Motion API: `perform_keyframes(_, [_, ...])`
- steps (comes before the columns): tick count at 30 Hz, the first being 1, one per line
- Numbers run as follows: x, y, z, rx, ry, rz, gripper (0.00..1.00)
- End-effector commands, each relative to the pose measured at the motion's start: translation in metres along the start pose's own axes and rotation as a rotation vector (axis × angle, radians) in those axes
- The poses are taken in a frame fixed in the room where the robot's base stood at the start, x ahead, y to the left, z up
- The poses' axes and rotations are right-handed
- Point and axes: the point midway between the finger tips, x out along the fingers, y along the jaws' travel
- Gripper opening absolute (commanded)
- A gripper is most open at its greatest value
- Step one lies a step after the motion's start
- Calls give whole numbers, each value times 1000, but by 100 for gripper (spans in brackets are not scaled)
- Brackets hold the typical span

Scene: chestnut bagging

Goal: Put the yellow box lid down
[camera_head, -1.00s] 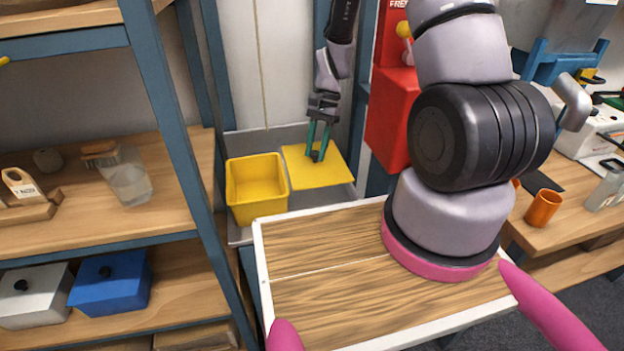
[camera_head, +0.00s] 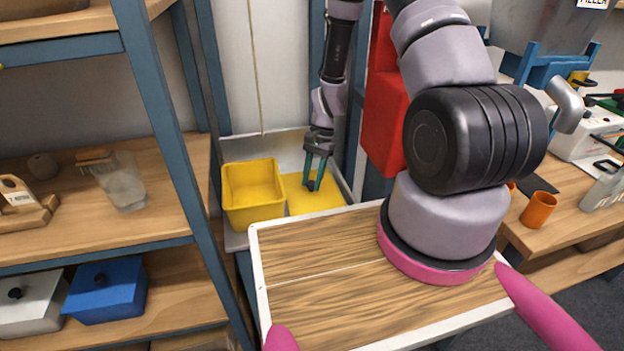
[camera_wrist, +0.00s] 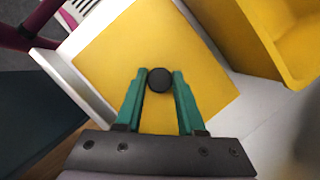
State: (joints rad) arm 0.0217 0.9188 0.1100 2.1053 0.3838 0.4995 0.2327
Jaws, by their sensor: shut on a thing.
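The yellow lid (camera_head: 308,203) is a flat square plate beside the open yellow box (camera_head: 253,190) in the head view. It lies low, at or very near the pale tray surface; I cannot tell whether it touches. In the wrist view the lid (camera_wrist: 110,58) fills the middle, with its round black knob (camera_wrist: 159,80) between my green fingertips. My gripper (camera_head: 314,185) points down and is shut on that knob. The box wall (camera_wrist: 262,38) shows at the upper right of the wrist view, apart from the lid.
The pale tray (camera_head: 232,240) has a raised rim around the box and lid. My wood-topped deck (camera_head: 330,275) is in front. A red cabinet (camera_head: 385,120) stands right of my gripper. A shelf (camera_head: 90,235) with a blue box (camera_head: 106,290) is at the left.

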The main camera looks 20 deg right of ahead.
Motion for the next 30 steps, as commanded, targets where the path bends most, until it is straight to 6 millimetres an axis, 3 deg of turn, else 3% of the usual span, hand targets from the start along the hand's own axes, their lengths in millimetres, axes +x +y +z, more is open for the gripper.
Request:
perform_keyframes(1, [1,0,0,0,0,0,42])
perform_keyframes(3, [1,0,0,0,0,0,68])
perform_keyframes(16, [-7,0,0,0,1,-1,68])
perform_keyframes(30, [-99,0,0,0,3,-2,68])
